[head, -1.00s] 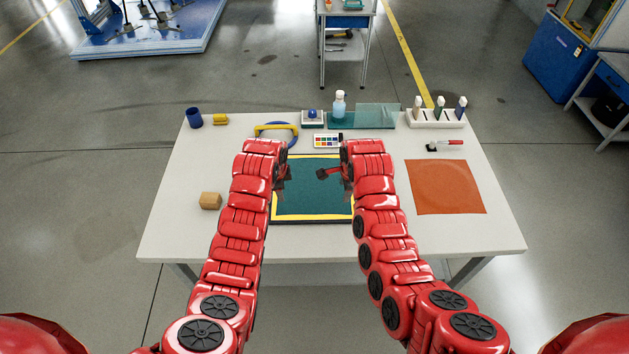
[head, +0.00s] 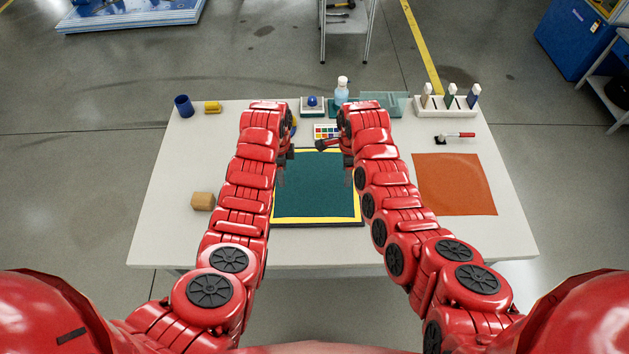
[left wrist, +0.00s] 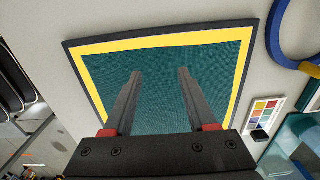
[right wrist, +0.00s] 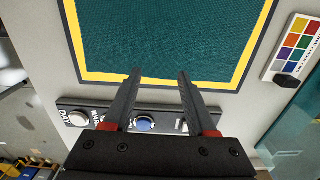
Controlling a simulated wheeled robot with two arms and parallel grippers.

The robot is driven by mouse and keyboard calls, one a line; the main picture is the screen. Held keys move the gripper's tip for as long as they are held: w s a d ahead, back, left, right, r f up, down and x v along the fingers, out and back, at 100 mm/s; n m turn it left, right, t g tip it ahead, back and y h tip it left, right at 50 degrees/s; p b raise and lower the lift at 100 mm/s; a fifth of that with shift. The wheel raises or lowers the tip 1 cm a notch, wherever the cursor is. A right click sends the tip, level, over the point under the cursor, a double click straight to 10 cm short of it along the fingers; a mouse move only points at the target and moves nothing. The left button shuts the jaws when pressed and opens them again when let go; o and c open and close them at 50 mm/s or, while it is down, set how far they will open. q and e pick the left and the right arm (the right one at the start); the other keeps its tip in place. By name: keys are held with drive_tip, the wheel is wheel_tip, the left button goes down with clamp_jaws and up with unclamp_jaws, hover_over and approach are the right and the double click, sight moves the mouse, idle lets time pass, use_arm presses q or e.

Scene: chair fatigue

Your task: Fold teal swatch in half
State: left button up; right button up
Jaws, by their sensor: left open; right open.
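The teal swatch (head: 316,186) lies flat and unfolded on a mat with a yellow and dark border (head: 318,224) at the table's middle. My left gripper (head: 283,172) is at the swatch's left side; in the left wrist view its open, empty fingers (left wrist: 160,75) are over the teal cloth (left wrist: 160,105). My right gripper (head: 347,172) is at the swatch's right side; in the right wrist view its open, empty fingers (right wrist: 160,75) reach over the border and the teal cloth (right wrist: 180,35). I cannot tell whether either touches it. My arms partly hide both side edges.
An orange cloth (head: 455,184) lies to the right and a wooden block (head: 203,201) to the left. A colour card (head: 326,131), spray bottle (head: 342,89) and bottle rack (head: 446,105) stand behind. A dark panel with round buttons (right wrist: 144,123) lies beside the mat.

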use_arm(q)
wheel_tip(320, 180, down, 2)
drive_tip(key=shift+w+f, duration=0.1)
drive_tip(key=shift+w, duration=0.05)
use_arm(e)
wheel_tip(320, 180, down, 2)
drive_tip(key=shift+w+f, duration=0.1)
drive_tip(key=shift+w, duration=0.05)
use_arm(q)
drive_tip(key=shift+f, duration=0.4)
use_arm(e)
drive_tip(key=shift+f, duration=0.4)
use_arm(q)
drive_tip(key=shift+f, duration=0.25)
use_arm(e)
drive_tip(key=shift+f, duration=0.25)
use_arm(q)
drive_tip(key=shift+r, duration=0.1)
drive_tip(key=shift+c, duration=0.9)
use_arm(e)
drive_tip(key=shift+r, duration=0.1)
drive_tip(key=shift+c, duration=0.9)
use_arm(q)
clamp_jaws()
use_arm(e)
clamp_jaws()
use_arm(q)
drive_tip(key=shift+r, duration=0.1)
use_arm(e)
drive_tip(key=shift+r, duration=0.1)
